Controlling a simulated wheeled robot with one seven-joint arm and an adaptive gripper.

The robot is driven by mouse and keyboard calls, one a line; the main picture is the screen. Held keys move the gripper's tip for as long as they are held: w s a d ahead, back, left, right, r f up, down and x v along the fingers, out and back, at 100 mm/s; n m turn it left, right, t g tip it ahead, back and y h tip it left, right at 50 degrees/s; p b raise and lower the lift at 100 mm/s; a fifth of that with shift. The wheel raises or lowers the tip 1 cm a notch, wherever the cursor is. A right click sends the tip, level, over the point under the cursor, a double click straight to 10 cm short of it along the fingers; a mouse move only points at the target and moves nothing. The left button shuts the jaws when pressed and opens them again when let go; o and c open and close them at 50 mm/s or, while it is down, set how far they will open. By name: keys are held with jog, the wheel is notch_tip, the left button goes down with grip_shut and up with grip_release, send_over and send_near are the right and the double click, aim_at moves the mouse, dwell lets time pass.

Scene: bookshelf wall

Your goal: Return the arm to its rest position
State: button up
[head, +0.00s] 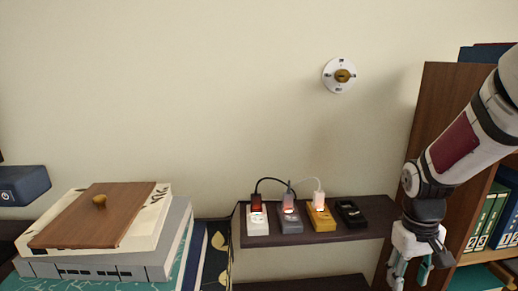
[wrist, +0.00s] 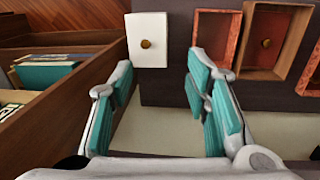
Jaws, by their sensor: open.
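My gripper (head: 411,272) hangs at the end of my arm at the right of the head view, pointing down, beside the right end of the dark shelf. In the wrist view its two teal-padded fingers (wrist: 158,90) are spread apart with nothing between them. My arm comes in from the upper right edge and bends at the wrist, in front of the wooden bookcase (head: 440,95).
The dark shelf (head: 350,232) holds several small blocks with cables. A wall dial (head: 340,75) is above. Stacked boxes with a brown lid (head: 110,218) stand at left. The wrist view shows a white knobbed panel (wrist: 147,40) and orange-edged compartments (wrist: 215,38).

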jog(key=s+a+r, duration=0.9)
jog(key=s+r, duration=0.2)
jog(key=s+a+r+t+y, duration=0.1)
jog(key=s+a, duration=0.2)
jog(key=s, duration=0.4)
jog(key=s+a+r, duration=0.2)
jog(key=s+a, duration=0.1)
jog(key=s, duration=0.4)
notch_tip(320, 180, up, 24)
jog(key=t+p, duration=0.3)
jog(key=p, duration=2)
jog(key=shift+w+d+r+t+p, duration=0.2)
jog(key=shift+w+r+t+p, duration=0.05)
jog(key=shift+t+p, duration=0.1)
